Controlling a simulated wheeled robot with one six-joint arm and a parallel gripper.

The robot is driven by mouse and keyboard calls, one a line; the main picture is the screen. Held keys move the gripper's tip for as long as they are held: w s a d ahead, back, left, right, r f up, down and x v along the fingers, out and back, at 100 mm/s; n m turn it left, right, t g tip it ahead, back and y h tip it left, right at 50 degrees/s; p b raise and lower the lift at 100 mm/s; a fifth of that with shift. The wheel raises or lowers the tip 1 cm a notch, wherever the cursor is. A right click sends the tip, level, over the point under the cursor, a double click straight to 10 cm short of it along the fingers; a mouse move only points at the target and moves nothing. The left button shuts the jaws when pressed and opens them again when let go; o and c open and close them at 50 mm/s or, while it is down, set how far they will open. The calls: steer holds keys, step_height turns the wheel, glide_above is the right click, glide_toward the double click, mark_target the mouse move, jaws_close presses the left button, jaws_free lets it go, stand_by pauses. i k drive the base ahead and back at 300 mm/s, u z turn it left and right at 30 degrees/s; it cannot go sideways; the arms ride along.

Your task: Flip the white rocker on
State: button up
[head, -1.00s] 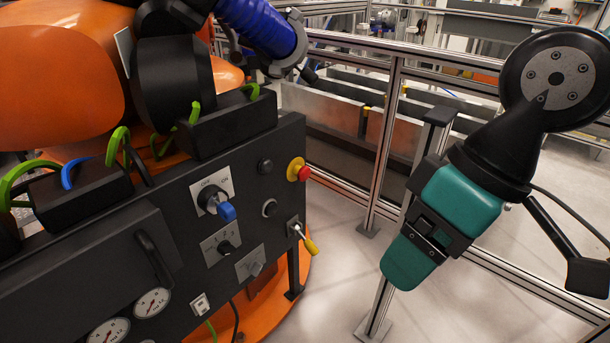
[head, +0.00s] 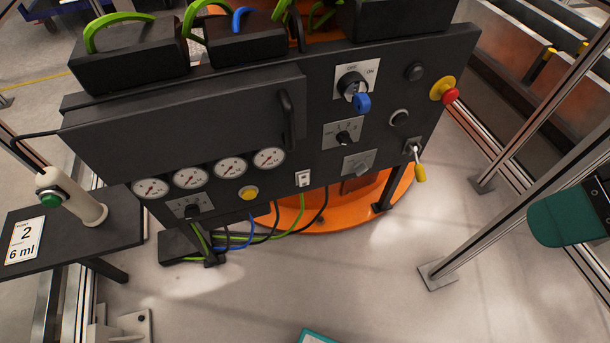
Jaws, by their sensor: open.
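The white rocker (head: 303,178) is a small switch in a pale plate low in the middle of the dark control panel (head: 235,180). It is right of the row of gauges and below the black door handle. It is in plain view, but it is too small to tell which way it is tipped. My gripper (head: 572,214), teal and black, is cut off by the right edge of the head view. It is open and well to the right of the panel, far from the rocker and touching nothing that I can see.
The panel also carries a blue-handled rotary switch (head: 361,102), a red emergency button (head: 450,95), a yellow-tipped toggle (head: 419,172) and a yellow button (head: 248,193). A side shelf (head: 115,221) holds a cream handle with a green button. Metal fence posts stand at right.

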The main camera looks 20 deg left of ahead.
mark_target(303, 179)
steer(key=k, duration=1.2)
steer(key=u, duration=0.65)
steer(key=i, duration=1.3)
steer(key=z, duration=0.4)
